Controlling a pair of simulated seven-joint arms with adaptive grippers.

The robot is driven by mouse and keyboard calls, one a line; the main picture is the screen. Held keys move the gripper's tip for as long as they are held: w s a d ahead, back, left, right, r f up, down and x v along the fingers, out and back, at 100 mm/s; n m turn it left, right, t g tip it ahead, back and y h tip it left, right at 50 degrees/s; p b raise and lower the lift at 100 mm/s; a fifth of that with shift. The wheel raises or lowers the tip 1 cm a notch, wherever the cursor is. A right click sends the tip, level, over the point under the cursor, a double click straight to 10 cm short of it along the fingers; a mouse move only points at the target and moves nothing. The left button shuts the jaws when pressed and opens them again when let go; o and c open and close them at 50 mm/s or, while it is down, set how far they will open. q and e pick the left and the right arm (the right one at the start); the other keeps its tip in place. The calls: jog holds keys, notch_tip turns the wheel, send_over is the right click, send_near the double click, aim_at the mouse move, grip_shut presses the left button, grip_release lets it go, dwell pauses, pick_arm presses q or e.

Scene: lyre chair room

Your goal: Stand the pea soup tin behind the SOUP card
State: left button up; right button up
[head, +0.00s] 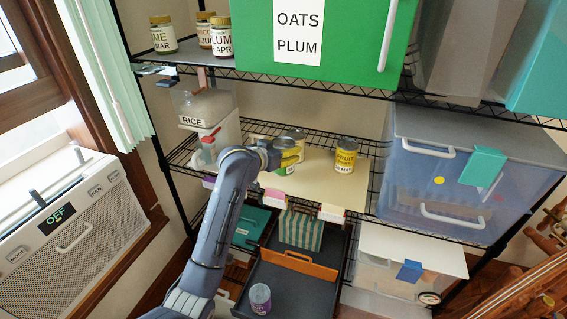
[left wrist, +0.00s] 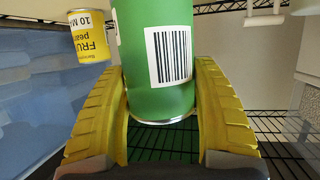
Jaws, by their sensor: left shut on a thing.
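My left gripper (head: 268,157) is at the middle shelf, shut on a green tin (head: 290,155). In the left wrist view the green tin (left wrist: 158,60) sits between two yellow fingers, with a barcode facing the camera; its name is not readable. I cannot tell whether its base touches the shelf. A yellow FRUIT tin (head: 346,156) stands to its right on a cream board (head: 315,185); it also shows in the left wrist view (left wrist: 88,36). My right gripper is not in view.
A RICE container (head: 208,112) is at the left, a blue clear bin (head: 440,185) at the right. The upper shelf with the green OATS PLUM box (head: 345,35) hangs above. Board around the FRUIT tin is bare.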

pick_arm(q)
jog(key=shift+f, duration=2.2)
jog(key=shift+f, duration=0.15)
jog(key=o, duration=1.6)
jog(key=shift+s+a, duration=0.1)
jog(key=v, duration=1.2)
jog(key=shift+o, duration=0.3)
